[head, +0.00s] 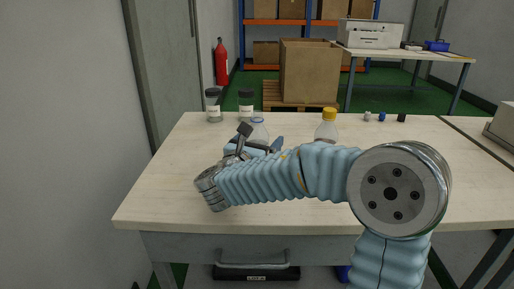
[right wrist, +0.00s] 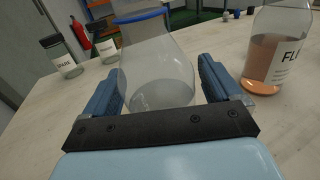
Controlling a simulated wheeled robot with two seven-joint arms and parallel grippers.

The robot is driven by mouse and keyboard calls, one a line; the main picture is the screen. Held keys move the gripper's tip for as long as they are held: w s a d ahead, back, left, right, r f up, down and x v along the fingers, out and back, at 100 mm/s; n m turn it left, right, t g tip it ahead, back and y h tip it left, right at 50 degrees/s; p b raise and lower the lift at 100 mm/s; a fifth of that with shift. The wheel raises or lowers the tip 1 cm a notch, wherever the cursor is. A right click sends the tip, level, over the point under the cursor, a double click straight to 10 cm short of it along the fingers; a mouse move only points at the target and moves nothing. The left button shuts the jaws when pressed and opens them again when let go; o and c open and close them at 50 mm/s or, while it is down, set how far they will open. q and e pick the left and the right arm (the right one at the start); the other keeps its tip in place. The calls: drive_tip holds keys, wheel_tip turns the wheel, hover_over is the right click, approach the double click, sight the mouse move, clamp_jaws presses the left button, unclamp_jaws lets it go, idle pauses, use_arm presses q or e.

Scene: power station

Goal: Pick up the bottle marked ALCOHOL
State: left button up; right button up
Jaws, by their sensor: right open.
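No label reading ALCOHOL can be read in either view. My right gripper (head: 262,143) is open over the table, and its fingers (right wrist: 160,82) stand either side of a clear flask with a blue rim (right wrist: 155,65). The flask is upright with a grey lower part and shows no label; in the head view it shows partly behind the gripper (head: 258,126). A bottle with a yellow cap (head: 327,128) stands to the right; in the right wrist view this bottle (right wrist: 276,60) holds orange contents and a label beginning "FL". My left gripper is not in view.
Two dark-lidded jars (head: 214,107) (head: 246,106) stand at the table's back left. Several small items (head: 382,117) lie at the back right. The wooden table (head: 170,195) is clear at its front left. A cardboard box (head: 308,72) stands beyond it.

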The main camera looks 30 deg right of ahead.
drive_tip(key=c, duration=1.2)
drive_tip(key=shift+r, duration=0.15)
drive_tip(key=shift+r, duration=0.8)
drive_tip(key=shift+s+a+r, duration=0.1)
drive_tip(key=shift+s+r, duration=1.75)
drive_tip(key=shift+s, duration=0.45)
drive_tip(key=shift+s+a+r, duration=0.15)
drive_tip(key=shift+s+r, duration=1.7)
drive_tip(key=shift+s, duration=0.5)
drive_tip(key=shift+s+a+r, duration=0.1)
drive_tip(key=shift+s+r, duration=1.75)
drive_tip(key=shift+s, duration=0.45)
drive_tip(key=shift+s, duration=0.1)
